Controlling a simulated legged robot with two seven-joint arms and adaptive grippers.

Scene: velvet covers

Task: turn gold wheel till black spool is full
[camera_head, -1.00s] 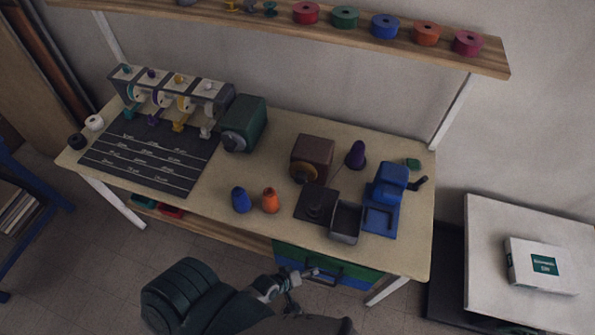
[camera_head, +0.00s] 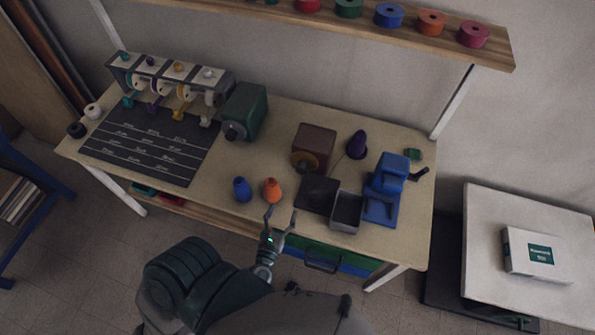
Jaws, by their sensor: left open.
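A dark red-brown box (camera_head: 316,140) stands right of the table's middle. A gold wheel (camera_head: 304,162) is on its front left side. A purple cone (camera_head: 357,144) stands right of the box. My left gripper (camera_head: 280,213) is open and empty at the table's front edge, just below the orange cone (camera_head: 272,190) and well short of the wheel. My right gripper is not in view.
A blue cone (camera_head: 242,189) stands beside the orange one. A grey open tray (camera_head: 346,212) and a blue machine (camera_head: 384,190) are to the right. A green machine (camera_head: 245,112) and a dark mat (camera_head: 150,145) are left. The table between the mat and blue cone is clear.

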